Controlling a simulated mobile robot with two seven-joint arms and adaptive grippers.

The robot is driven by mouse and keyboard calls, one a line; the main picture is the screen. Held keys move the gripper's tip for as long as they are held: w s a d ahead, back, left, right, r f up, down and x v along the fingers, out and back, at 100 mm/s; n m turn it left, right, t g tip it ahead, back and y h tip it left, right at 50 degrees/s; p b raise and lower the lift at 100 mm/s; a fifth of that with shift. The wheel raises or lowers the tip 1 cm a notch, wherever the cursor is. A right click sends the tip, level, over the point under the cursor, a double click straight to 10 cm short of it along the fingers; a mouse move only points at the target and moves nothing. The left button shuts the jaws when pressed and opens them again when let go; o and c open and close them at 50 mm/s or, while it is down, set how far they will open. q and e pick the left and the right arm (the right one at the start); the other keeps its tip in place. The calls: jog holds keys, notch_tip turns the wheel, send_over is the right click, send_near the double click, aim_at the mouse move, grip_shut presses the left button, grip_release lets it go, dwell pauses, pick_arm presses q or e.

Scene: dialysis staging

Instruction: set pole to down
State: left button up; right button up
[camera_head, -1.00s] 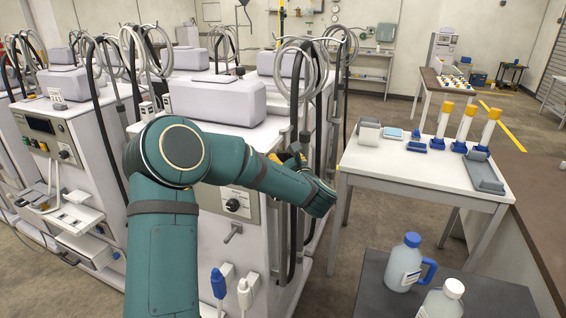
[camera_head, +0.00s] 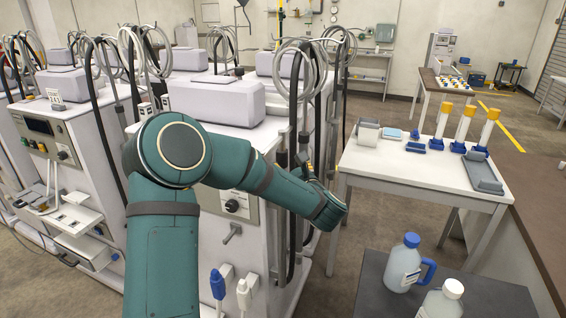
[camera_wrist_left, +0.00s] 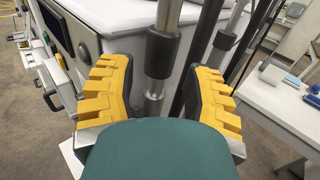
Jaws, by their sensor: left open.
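An upright silver pole (camera_wrist_left: 169,15) with a black collar (camera_wrist_left: 161,54) shows in the left wrist view, at the side of a white dialysis machine. My left gripper (camera_wrist_left: 163,72) has its two yellow padded fingers spread apart, one on each side of the pole in the picture. I see no clear contact between fingers and pole. In the head view my left gripper (camera_head: 308,167) is small and partly hidden behind my green wrist, near the machine's right-hand poles and black hoses. A second silver pole (camera_wrist_left: 232,30) with a black collar stands to the right. My right gripper is out of view.
The white machine (camera_head: 215,165) stands close at the left of the gripper. A white table (camera_head: 385,160) with blue and yellow-capped items stands to the right. Jugs (camera_head: 403,265) stand on a dark surface in front. Coiled tubes (camera_head: 300,62) hang above.

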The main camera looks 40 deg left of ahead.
pick_arm(q)
jog(key=v, duration=0.8)
jog(key=shift+f, duration=0.1)
